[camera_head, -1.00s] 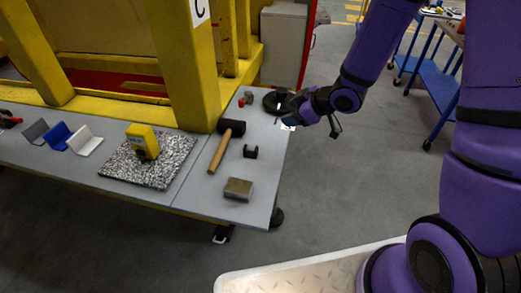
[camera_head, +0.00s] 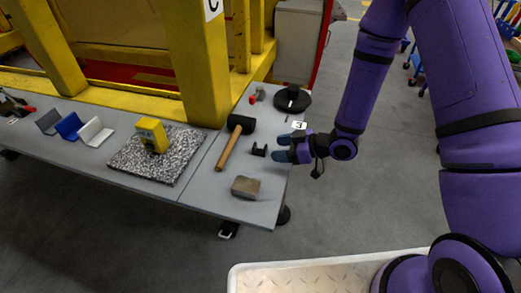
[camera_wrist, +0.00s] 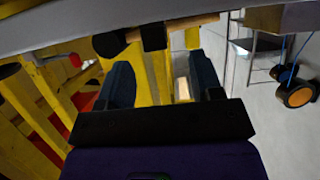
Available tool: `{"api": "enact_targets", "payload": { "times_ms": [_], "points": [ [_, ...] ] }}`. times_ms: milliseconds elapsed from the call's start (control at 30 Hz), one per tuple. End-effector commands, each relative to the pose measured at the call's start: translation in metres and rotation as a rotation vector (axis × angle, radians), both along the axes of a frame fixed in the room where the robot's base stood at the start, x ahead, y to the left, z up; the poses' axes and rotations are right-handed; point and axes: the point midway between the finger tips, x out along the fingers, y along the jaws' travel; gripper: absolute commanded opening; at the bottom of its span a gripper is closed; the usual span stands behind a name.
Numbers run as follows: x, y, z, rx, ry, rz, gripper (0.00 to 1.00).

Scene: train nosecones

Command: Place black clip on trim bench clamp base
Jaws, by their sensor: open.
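The small black clip (camera_head: 259,150) lies on the grey bench to the right of the hammer handle. It also shows in the wrist view (camera_wrist: 154,38), in front of the wooden handle and between the line of my fingers. My gripper (camera_head: 280,148) is open and empty just right of the clip, its two blue-grey fingers pointing left toward it with a small gap. The fingers also frame the wrist view (camera_wrist: 162,78). A round black base (camera_head: 291,100), which looks like the clamp base, stands at the bench's far right end, beyond my gripper.
A hammer (camera_head: 230,145) lies left of the clip, and a metal block (camera_head: 246,187) lies nearer. A small red-tipped item (camera_head: 257,95) is beside the round base. A yellow device (camera_head: 151,134) stands on a speckled slab (camera_head: 160,165). A yellow post (camera_head: 200,70) rises behind the bench.

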Motion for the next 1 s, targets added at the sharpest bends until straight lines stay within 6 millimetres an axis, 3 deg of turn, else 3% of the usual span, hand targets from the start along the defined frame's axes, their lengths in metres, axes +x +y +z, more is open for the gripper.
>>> {"api": "enact_targets", "payload": {
  "times_ms": [500,800,833,1000],
  "points": [
    [0.022,0.045,-0.018,-0.001,0.0,0.002,0.6],
    [0.024,0.049,-0.02,-0.001,0.001,-0.001,0.6],
    [0.024,0.049,-0.02,-0.001,0.001,-0.001,0.57],
    [0.024,0.049,-0.02,-0.001,0.001,-0.001,0.18]
  ]
}}
